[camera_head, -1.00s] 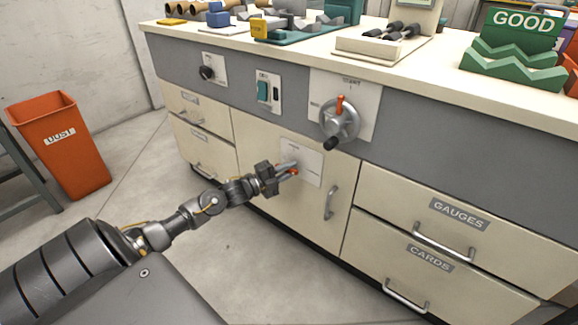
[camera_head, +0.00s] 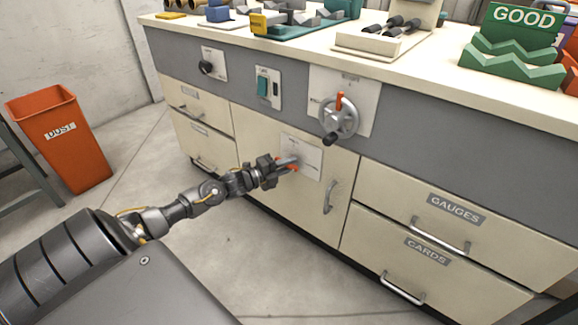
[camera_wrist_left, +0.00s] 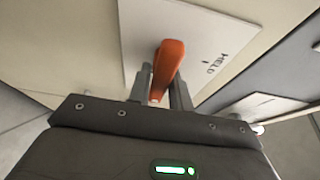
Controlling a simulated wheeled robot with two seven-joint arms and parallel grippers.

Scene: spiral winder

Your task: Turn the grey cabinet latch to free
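The cabinet latch shows as an orange lever (camera_wrist_left: 168,65) on a white plate in the left wrist view. The plate (camera_head: 309,162) is on the cream cabinet door, and the word HELD is legible on it in the wrist view. My left gripper (camera_head: 290,162) is at the plate, its two grey fingers on either side of the lever. In the wrist view the fingers (camera_wrist_left: 161,88) lie close against the lever, shut on it. In the head view the gripper hides much of the latch. My right gripper is not in view.
A handwheel (camera_head: 339,118) sticks out above the door, and a door handle (camera_head: 330,196) stands right of the plate. Drawers with handles flank the door. An orange bin (camera_head: 62,135) is at the left. The floor before the cabinet is clear.

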